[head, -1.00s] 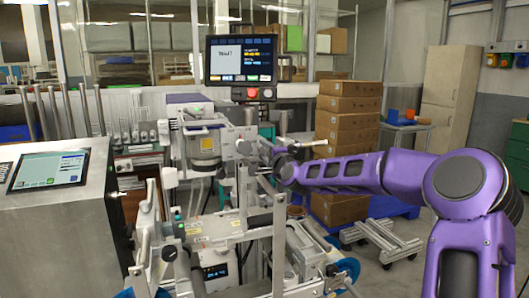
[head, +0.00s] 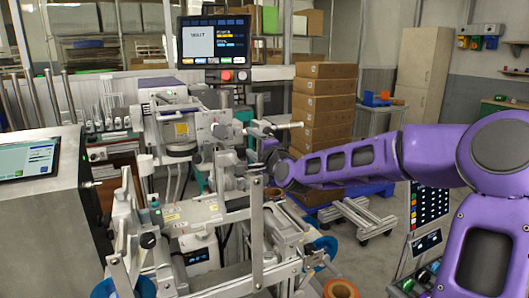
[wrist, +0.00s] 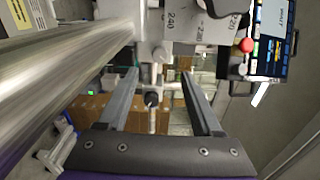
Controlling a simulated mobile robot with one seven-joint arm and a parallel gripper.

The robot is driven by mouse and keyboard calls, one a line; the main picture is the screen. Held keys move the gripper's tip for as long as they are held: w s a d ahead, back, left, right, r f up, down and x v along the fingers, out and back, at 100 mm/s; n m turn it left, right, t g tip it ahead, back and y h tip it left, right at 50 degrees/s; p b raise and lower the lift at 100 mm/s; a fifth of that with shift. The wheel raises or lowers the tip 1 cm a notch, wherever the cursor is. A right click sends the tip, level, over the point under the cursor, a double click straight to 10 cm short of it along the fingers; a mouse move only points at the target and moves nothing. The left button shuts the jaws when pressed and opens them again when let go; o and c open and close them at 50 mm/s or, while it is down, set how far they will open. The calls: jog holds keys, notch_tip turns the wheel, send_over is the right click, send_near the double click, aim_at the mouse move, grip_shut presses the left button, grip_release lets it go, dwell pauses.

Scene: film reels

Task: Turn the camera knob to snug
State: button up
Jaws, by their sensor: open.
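My gripper (wrist: 161,74) is open, its two long grey fingers spread apart in the wrist view. A small black knob (wrist: 151,99) on a light shaft appears between the fingers, with no finger touching it. I cannot tell for sure that it is the camera knob, or how deep it lies. In the head view my purple arm reaches left to the machine (head: 185,215), and the gripper end (head: 258,168) is among its metal brackets. The fingertips are small and partly hidden there.
A thick metal cylinder (wrist: 65,70) lies close left of the fingers in the wrist view. A white scale (wrist: 200,28) and a red button (wrist: 246,45) are at upper right. In the head view, a monitor (head: 213,42) stands above the machine and stacked cartons (head: 323,105) stand behind.

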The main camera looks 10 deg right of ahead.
jog(key=s+d+p, duration=0.1)
jog(key=s, duration=0.7)
jog(key=shift+s+d+p, duration=0.2)
jog(key=shift+d+p, duration=0.1)
jog(key=shift+d, duration=0.05)
